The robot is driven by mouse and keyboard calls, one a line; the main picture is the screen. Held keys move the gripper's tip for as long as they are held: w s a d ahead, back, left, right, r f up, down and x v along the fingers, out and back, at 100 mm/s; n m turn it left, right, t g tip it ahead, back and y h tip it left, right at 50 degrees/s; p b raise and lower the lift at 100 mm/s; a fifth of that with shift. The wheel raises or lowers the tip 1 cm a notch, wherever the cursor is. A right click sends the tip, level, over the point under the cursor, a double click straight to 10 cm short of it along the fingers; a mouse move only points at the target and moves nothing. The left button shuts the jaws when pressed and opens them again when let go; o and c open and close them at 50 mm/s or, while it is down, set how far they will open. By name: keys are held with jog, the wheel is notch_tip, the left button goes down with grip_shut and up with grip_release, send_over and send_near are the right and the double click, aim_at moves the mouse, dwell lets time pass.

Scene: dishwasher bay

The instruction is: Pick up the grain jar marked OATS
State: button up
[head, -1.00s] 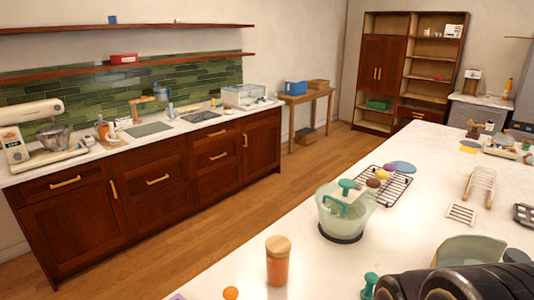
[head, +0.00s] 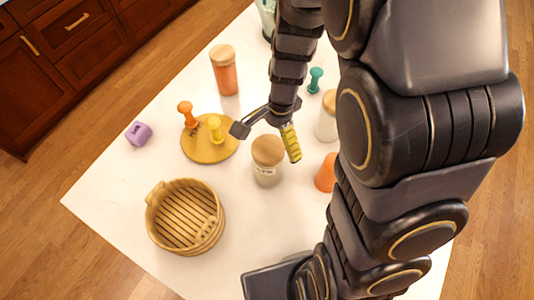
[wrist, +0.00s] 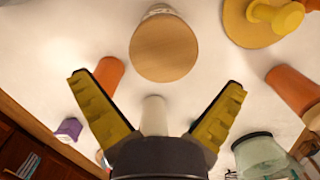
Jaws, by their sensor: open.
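A clear jar (head: 266,174) with a round wooden lid and a pale label stands upright on the white counter in the head view. Its lettering is too small to read surely. My gripper (head: 266,137) is open, with its fingers spread just behind and above this jar. In the wrist view, a round wooden lid (wrist: 163,48) lies beyond the open fingertips of my gripper (wrist: 158,82), roughly centred between them. Nothing is held. A second pale jar (head: 327,125) with a wooden lid is partly hidden by my arm; its marking does not show.
A yellow disc (head: 205,151) with an orange peg and a yellow peg is left of the jar. An orange jar (head: 226,78) stands behind, an orange cup (head: 325,174) to the right. A wooden basket (head: 187,240) and purple block (head: 138,133) are left. Front counter is clear.

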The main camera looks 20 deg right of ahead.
aim_at(269, 147)
jog(key=f, duration=0.2)
jog(key=a+f, duration=0.1)
jog(key=f, duration=0.1)
jog(key=shift+s+a+f, duration=0.1)
jog(key=shift+f, duration=0.45)
jog(key=c, duration=1)
